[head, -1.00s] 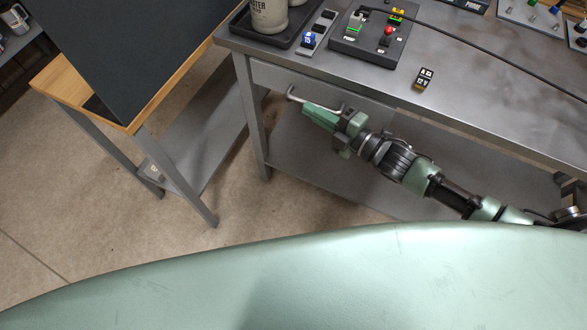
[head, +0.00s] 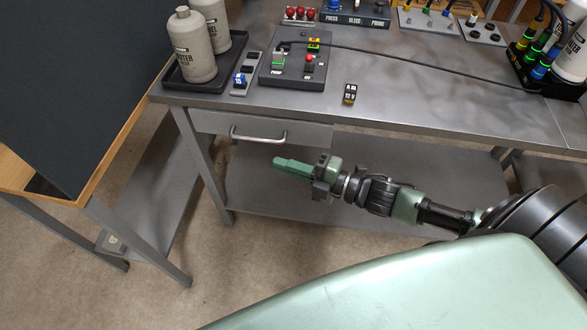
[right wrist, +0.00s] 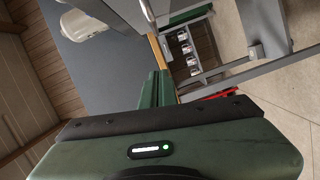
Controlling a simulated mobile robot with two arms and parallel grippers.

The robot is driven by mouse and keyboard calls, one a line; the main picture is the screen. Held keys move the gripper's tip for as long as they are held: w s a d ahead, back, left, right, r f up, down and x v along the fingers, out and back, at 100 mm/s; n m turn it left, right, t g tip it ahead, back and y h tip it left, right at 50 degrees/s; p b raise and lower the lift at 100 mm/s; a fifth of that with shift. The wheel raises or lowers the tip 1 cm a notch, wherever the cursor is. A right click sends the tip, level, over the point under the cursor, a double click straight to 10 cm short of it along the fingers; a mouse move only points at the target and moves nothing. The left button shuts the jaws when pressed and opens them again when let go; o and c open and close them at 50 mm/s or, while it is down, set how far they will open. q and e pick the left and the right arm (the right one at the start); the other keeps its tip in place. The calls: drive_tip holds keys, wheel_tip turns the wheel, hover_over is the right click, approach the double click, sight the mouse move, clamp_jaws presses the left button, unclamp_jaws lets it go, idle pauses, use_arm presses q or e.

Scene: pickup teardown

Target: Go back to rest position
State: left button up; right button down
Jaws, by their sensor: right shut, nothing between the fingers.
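My right gripper (head: 292,167) is in the head view, below the front edge of the metal workbench (head: 420,112) and pointing left. Its green fingers are shut with nothing between them. In the right wrist view the gripper's fingers (right wrist: 157,90) show as a narrow green shape past the green housing. The gripper appears just below and right of the drawer handle (head: 258,137), apart from it in the picture. My left gripper is not in view.
On the bench are a black tray with grey bottles (head: 195,55), a black control panel (head: 297,72) with a cable, and a small labelled block (head: 350,93). A wood-edged table with a dark panel (head: 60,90) stands at left.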

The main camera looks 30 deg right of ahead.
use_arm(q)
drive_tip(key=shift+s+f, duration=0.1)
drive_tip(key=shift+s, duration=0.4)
use_arm(e)
drive_tip(key=shift+v, duration=1.1)
drive_tip(key=s+d+f+m+g+h, duration=0.1)
drive_tip(key=d+f+m+h, duration=0.4)
drive_tip(key=f, duration=0.7)
drive_tip(key=s+d+f+m+g+h, duration=0.1)
drive_tip(key=d+f+m+h, duration=0.35)
drive_tip(key=f, duration=0.85)
drive_tip(key=s+d+f+m+g+h, duration=0.2)
drive_tip(key=s+f+m+g, duration=0.35)
drive_tip(key=s+f, duration=0.8)
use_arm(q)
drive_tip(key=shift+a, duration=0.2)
use_arm(e)
drive_tip(key=s+a+f+m+g, duration=0.2)
drive_tip(key=s+f, duration=0.4)
drive_tip(key=s, duration=0.4)
drive_tip(key=s+a+f+m+g, duration=0.3)
drive_tip(key=s+a+f+m, duration=0.1)
drive_tip(key=s, duration=0.6)
drive_tip(key=shift+s+a+f, duration=0.35)
drive_tip(key=shift+a+f, duration=0.55)
drive_tip(key=shift+a, duration=0.1)
